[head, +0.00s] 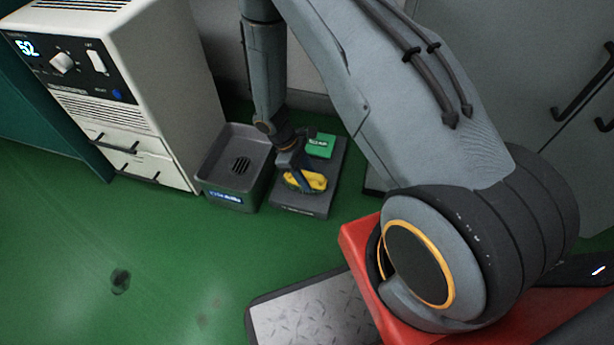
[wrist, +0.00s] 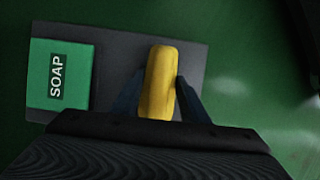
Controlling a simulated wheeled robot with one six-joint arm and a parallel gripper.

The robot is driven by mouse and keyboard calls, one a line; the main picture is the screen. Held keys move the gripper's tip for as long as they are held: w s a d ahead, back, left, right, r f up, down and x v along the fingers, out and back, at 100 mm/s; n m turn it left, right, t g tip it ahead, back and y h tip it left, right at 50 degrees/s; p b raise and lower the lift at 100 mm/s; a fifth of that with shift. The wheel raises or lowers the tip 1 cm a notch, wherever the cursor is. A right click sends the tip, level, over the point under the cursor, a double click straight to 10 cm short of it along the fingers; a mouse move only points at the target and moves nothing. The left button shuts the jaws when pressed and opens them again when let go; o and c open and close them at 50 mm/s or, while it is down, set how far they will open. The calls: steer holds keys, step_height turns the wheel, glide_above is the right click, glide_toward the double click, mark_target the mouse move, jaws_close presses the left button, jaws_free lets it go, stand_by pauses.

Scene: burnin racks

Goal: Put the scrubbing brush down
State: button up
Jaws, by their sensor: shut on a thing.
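The scrubbing brush (head: 306,181) has a yellow body with a dark underside. In the wrist view its yellow body (wrist: 159,80) stands between the two fingers. My gripper (head: 297,183) is shut on it, with the blue fingers (wrist: 160,100) on either side. The brush is over the front part of a dark grey tray (head: 305,206), beside a green soap box (head: 320,146). The soap box, marked SOAP, shows at the left in the wrist view (wrist: 45,75). I cannot tell whether the brush touches the tray.
A dark grey basin (head: 222,142) with a slotted bottom stands directly left of the tray. A white cabinet with a lit display (head: 165,90) stands further left. The green floor (head: 150,240) in front is clear apart from a dark stain. Grey cabinet doors (head: 540,70) are at right.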

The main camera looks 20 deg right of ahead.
steer(key=shift+f, duration=0.1)
steer(key=o, duration=1.2)
